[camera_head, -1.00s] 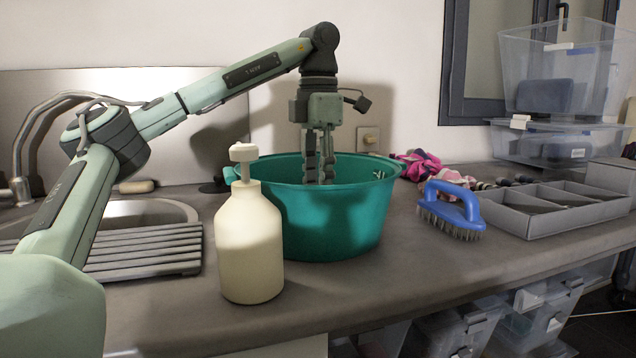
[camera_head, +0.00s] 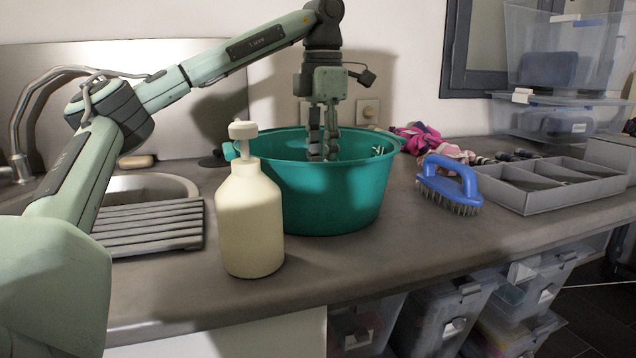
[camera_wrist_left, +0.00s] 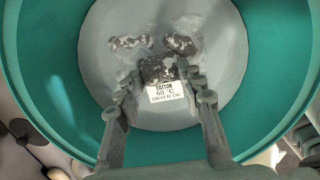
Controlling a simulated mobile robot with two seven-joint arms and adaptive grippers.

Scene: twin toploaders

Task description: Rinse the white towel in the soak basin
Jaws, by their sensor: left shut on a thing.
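The teal soak basin (camera_head: 330,200) stands on the counter, with pale, foamy water inside in the left wrist view, where its wall (camera_wrist_left: 270,60) also shows. My left gripper (camera_head: 322,158) reaches down into it from above. In the left wrist view, its fingers (camera_wrist_left: 160,97) are shut on a wet cloth (camera_wrist_left: 157,68) with a white care label reading cotton, 60 °C. The cloth looks dark grey with white suds; I cannot tell whether it is the white towel. Other dark, sudsy folds lie just beyond it. My right gripper is not in view.
A cream pump bottle (camera_head: 250,220) stands close in front of the basin. A blue brush (camera_head: 452,185), a grey divided tray (camera_head: 550,185) and pink cloths (camera_head: 420,138) are to the right. A sink with a ribbed drainboard (camera_head: 150,225) is at left.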

